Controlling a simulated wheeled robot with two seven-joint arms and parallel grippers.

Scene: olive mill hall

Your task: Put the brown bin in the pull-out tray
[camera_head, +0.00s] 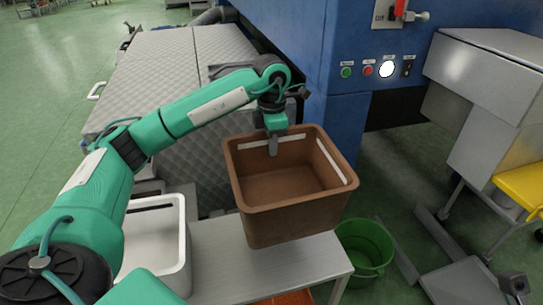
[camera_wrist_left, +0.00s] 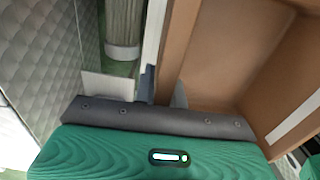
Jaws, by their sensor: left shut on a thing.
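The brown bin (camera_head: 290,215) is an open, empty box with white strips on its rim. It is at or just above the pale table (camera_head: 210,262); I cannot tell whether it touches. My left gripper (camera_head: 273,145) is shut on the bin's far wall, one finger showing inside. In the left wrist view the bin (camera_wrist_left: 235,50) fills the right side, its wall between the fingers of the gripper (camera_wrist_left: 162,90). I cannot make out the pull-out tray for certain.
A white tub (camera_head: 170,235) stands left of the bin. A green bucket (camera_head: 365,250) is on the floor at right. The blue machine (camera_head: 340,130) with buttons and a quilted metal cover (camera_head: 165,75) stand behind. A steel unit (camera_head: 490,85) and yellow item (camera_head: 522,185) are right.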

